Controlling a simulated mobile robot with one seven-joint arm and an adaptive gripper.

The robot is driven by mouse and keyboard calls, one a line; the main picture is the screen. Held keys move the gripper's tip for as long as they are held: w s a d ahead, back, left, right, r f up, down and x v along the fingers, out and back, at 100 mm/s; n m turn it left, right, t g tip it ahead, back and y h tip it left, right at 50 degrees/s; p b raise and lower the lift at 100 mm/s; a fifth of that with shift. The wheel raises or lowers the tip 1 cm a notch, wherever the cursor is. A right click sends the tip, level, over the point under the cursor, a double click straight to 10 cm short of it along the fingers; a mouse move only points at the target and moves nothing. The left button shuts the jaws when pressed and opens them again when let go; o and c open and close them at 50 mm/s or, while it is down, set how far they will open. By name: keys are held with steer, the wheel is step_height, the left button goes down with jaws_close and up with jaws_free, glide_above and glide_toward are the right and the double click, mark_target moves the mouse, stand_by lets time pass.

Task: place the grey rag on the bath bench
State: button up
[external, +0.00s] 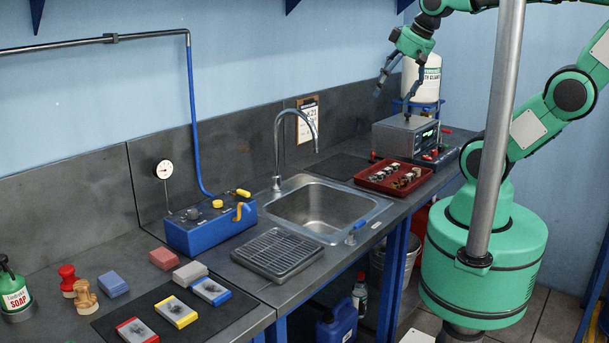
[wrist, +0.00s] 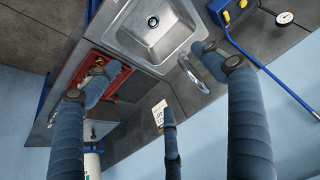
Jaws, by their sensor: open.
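I cannot make out a grey rag for certain in either view. A small light grey block-like item (external: 190,273) lies on the left part of the bench, by a dark mat; I cannot tell whether it is cloth. A long dark bench (external: 95,257) runs along the wall; which part is the bath bench is unclear. My gripper (external: 393,106) is open and empty, high above the right end of the bench, by the grey instrument box. In the wrist view its dark fingers (wrist: 140,75) are spread wide, with nothing between them.
A sink (external: 320,207) with a tall tap is mid-bench. A red tray (external: 393,177) of small parts and a grey instrument (external: 405,135) stand right of it. A blue box (external: 210,227), drain rack (external: 277,255), soap bottle (external: 14,290) and several coloured blocks are left.

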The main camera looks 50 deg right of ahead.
steer(key=w+a+f+m+g+y, duration=0.1)
steer(key=w+a+f+m+g, duration=0.3)
steer(key=w+a, duration=0.75)
steer(key=w+a+f+m+t+y, duration=0.1)
steer(key=w+a+m, duration=0.4)
steer(key=w+a, duration=0.7)
steer(key=a+f+m+g, duration=0.1)
steer(key=a+f+m, duration=0.1)
steer(key=a+f, duration=0.5)
steer(key=a+f+m, duration=0.3)
steer(key=a+f, duration=0.5)
steer(key=a, duration=0.6)
steer(key=a+f+m+g, duration=0.1)
steer(key=a+f+m, duration=0.2)
steer(key=a+f, duration=0.5)
steer(key=a, duration=0.3)
steer(key=shift+f+g+h, duration=0.15)
steer(key=shift+g+h, duration=0.15)
steer(key=shift+h, duration=0.1)
steer(key=shift+w+f, duration=0.1)
glide_above(192, 270)
steer(key=shift+d+f, duration=0.2)
steer(key=shift+f, duration=1.9)
steer(key=shift+d+f, duration=0.15)
steer(key=shift+f, duration=1.95)
